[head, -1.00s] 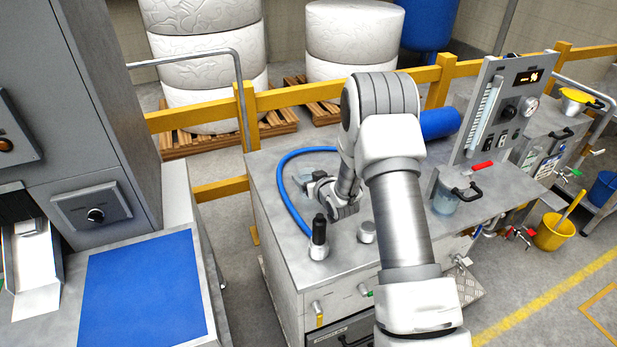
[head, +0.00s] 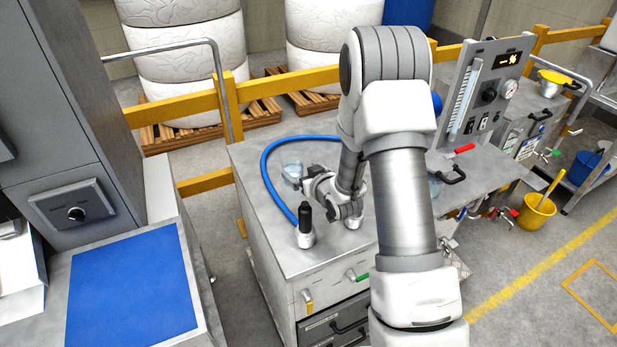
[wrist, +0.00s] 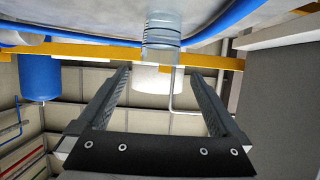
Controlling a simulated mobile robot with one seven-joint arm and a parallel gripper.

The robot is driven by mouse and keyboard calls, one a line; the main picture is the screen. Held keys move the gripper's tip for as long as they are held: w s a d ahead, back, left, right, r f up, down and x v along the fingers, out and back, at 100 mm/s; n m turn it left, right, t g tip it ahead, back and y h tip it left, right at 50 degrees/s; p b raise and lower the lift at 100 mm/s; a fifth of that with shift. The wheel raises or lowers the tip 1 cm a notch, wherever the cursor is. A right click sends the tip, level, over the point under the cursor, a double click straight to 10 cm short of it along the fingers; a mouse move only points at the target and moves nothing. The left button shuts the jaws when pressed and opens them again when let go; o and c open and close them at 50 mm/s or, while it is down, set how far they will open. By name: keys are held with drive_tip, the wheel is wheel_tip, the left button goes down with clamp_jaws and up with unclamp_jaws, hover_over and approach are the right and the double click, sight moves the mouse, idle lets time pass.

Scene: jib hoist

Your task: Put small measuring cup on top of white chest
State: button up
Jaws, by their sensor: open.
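The small measuring cup (head: 292,169) is clear and stands on the grey metal bench top (head: 262,190), inside the curve of the blue hose. My gripper (head: 308,184) is low over the bench, close to the cup on its near right side. In the wrist view the ridged clear cup (wrist: 161,28) appears beyond and between the two fingertips of my open gripper (wrist: 158,76); nothing is between the fingers. I cannot clearly identify a white chest in these frames.
The blue hose (head: 268,160) loops around the cup. A black-handled tool (head: 305,225) stands upright near the bench's front left. A clear jug (head: 434,184) is partly hidden behind my arm. An upright gauge panel (head: 478,95) stands to the right. A blue mat (head: 132,285) lies at left.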

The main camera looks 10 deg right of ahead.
drive_tip(key=s+d+r+m+g+h, duration=0.1)
drive_tip(key=s+d+r+g+h, duration=0.2)
drive_tip(key=s+r, duration=1.2)
drive_tip(key=s+a+r+g, duration=0.2)
drive_tip(key=s+r, duration=0.2)
drive_tip(key=s, duration=0.6)
drive_tip(key=s+a+r+m+g, duration=0.1)
drive_tip(key=s+r, duration=0.3)
drive_tip(key=s, duration=0.6)
drive_tip(key=shift+a+r+g, duration=0.15)
drive_tip(key=shift+a+g, duration=0.6)
drive_tip(key=shift+g, duration=0.15)
drive_tip(key=shift+s, duration=0.15)
